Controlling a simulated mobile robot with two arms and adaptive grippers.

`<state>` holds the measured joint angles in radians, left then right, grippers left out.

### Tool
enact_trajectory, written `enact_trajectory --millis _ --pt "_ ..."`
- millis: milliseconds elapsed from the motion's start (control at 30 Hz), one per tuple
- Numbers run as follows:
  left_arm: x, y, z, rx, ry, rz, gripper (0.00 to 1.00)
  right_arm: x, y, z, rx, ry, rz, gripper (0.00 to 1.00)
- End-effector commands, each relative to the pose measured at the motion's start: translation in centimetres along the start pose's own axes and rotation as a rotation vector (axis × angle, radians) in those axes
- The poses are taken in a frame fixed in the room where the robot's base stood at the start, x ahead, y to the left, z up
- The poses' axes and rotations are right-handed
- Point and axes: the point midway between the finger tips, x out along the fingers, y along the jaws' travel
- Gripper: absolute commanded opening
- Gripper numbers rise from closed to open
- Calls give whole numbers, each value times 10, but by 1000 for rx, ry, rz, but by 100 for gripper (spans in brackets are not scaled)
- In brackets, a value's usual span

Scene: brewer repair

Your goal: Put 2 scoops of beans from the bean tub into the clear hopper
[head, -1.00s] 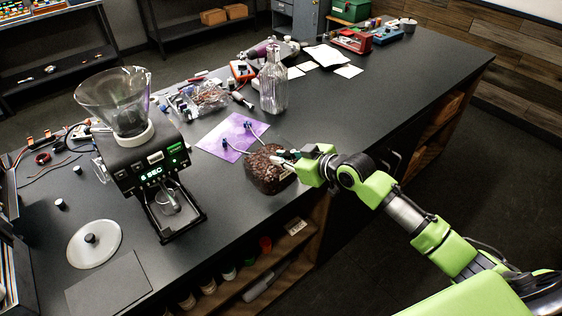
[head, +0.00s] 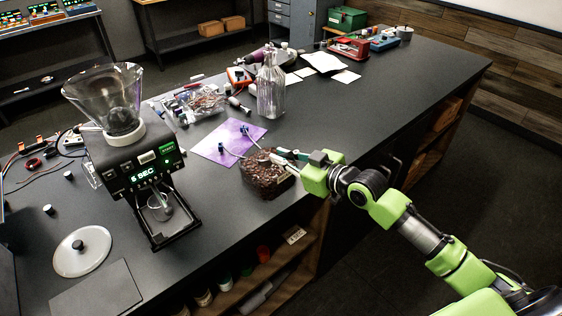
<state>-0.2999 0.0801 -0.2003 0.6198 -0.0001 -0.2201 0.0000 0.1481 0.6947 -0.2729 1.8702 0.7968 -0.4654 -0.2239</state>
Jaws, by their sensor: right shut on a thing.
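The bean tub (head: 266,180), a clear box full of dark brown beans, stands at the front edge of the bench. My right gripper (head: 285,155) is at the tub's upper right rim. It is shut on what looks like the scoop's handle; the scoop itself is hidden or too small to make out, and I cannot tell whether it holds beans. The clear hopper (head: 104,97) is an open funnel on top of the black grinder (head: 128,165) at the left. Something dark shows low inside it. My left gripper is not in view.
A white round lid (head: 80,251) lies front left beside a dark flat mat (head: 100,290). A purple sheet (head: 222,150) with small blue-ended tools lies between grinder and tub. A glass bottle (head: 271,90) stands behind. The bench's far right is mostly clear.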

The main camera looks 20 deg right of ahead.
Motion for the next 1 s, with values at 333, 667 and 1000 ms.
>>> enact_trajectory --millis 333,667,1000 --pt "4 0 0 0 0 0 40 -14 2 -20 -7 80 14 0" --pt "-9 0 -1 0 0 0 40 -26 6 -43 -11 114 20 0" --pt "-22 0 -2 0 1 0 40 -37 8 -64 -14 142 25 0"
